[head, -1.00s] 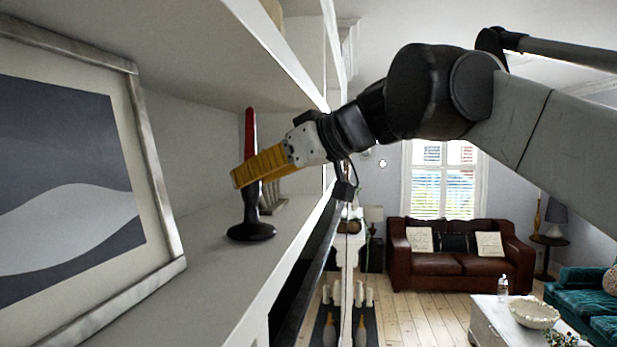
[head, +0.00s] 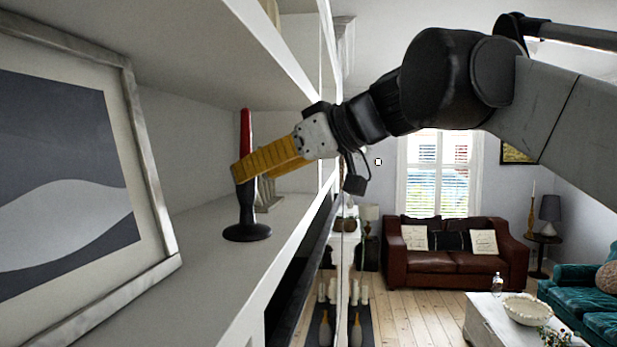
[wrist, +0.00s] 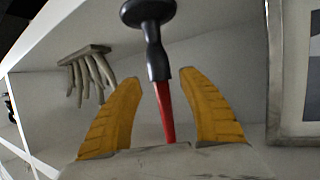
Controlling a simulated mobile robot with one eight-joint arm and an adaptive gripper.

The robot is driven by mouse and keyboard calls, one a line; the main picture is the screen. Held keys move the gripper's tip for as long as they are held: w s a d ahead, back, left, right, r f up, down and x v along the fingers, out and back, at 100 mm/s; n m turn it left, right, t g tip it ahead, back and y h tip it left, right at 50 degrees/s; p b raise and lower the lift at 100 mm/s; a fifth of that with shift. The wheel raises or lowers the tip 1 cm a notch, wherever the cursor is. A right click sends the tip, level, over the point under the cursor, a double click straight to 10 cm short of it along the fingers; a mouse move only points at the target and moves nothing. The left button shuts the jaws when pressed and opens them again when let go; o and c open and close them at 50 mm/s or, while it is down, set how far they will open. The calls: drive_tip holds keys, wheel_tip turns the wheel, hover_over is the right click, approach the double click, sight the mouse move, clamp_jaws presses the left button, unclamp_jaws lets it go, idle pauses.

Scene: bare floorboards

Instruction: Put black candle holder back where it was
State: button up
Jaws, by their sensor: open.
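The black candle holder (head: 247,232) stands upright on the white shelf (head: 215,275), with a red candle (head: 246,135) in it. My gripper (head: 240,174) reaches in from the right at the height of the holder's stem. Its yellow fingers are open. In the wrist view the scene is upside down: the holder (wrist: 155,45) lies between the two spread fingers (wrist: 160,78), with a visible gap on each side. In the head view one finger hides the upper stem.
A framed picture (head: 150,165) leans on the shelf at the left. A grey hand-like ornament (wrist: 88,65) stands behind the holder; it is partly hidden in the head view. The shelf above limits height. The room with a brown sofa (head: 450,262) lies open beyond.

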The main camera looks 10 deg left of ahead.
drive_tip(key=v, duration=1)
drive_tip(key=s+d+f+m+t+h, duration=0.1)
drive_tip(key=s+d+f+m+h, duration=0.3)
drive_tip(key=d+f, duration=0.6)
drive_tip(key=s+d+f+m+t+h, duration=0.1)
drive_tip(key=s+d+f+m+h, duration=0.3)
drive_tip(key=d+f, duration=0.7)
drive_tip(key=s+d+f+m+t+h, duration=0.1)
drive_tip(key=s+d+f+m+h, duration=0.3)
drive_tip(key=d+f, duration=0.7)
wheel_tip(320, 180, down, 17)
drive_tip(key=m, duration=0.2)
drive_tip(key=shift+f+m+t+h+b, duration=0.2)
drive_tip(key=shift+m+t+h+b, duration=0.1)
drive_tip(key=shift+m+h, duration=0.1)
drive_tip(key=shift+d, duration=0.1)
wheel_tip(320, 180, down, 31)
drive_tip(key=b, duration=3.1)
drive_tip(key=shift+f, duration=0.15)
